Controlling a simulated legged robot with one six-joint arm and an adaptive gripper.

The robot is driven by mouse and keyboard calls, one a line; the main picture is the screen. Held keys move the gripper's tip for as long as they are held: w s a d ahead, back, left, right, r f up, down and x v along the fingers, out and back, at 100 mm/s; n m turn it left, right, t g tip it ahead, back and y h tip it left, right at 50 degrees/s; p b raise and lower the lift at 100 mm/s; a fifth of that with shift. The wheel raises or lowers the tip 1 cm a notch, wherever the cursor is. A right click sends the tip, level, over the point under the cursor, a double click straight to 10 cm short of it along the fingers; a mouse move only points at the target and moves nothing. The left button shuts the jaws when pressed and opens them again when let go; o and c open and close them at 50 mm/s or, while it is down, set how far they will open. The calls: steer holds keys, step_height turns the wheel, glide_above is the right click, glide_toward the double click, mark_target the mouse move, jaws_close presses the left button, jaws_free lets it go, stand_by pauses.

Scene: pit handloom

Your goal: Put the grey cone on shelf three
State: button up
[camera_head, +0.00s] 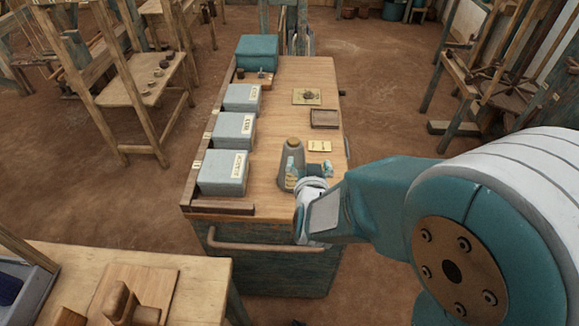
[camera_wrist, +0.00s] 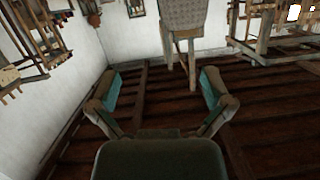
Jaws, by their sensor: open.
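The grey cone (camera_head: 293,155) stands upright on the wooden top of a teal cart, right of the grey boxes. It has a brown tip and a pale label low on its side. My gripper (camera_head: 308,172) is at the cone, its teal finger pads overlapping the cone's lower right in the head view. I cannot tell whether it touches the cone. In the wrist view my gripper (camera_wrist: 160,82) is open, with nothing between its fingers. A grey textured shape shows above them; I cannot tell what it is. I cannot make out a shelf marked three.
Several labelled grey boxes (camera_head: 223,172) line the cart's (camera_head: 270,218) left side, with a teal box (camera_head: 257,53) behind. A small brown tray (camera_head: 325,118) and a yellow card (camera_head: 319,146) lie behind the cone. A wooden bench (camera_head: 190,285) stands in front left.

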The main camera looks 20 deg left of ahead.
mark_target(293, 154)
step_height(293, 154, down, 3)
steer(key=s+a+t, duration=0.2)
steer(key=s+t, duration=0.1)
steer(key=shift+n, duration=0.4)
steer(key=x, duration=0.3)
steer(key=a+x, duration=0.1)
steer(key=x, duration=0.1)
steer(key=shift+w+a+f, duration=0.1)
steer(key=shift+w+f, duration=0.1)
steer(key=shift+w, duration=0.05)
steer(key=x, duration=0.4)
steer(key=shift+w+f, duration=0.1)
steer(key=shift+w, duration=0.3)
steer(key=shift+w+a, duration=0.2)
steer(key=shift+w, duration=0.1)
steer(key=c, duration=1.2)
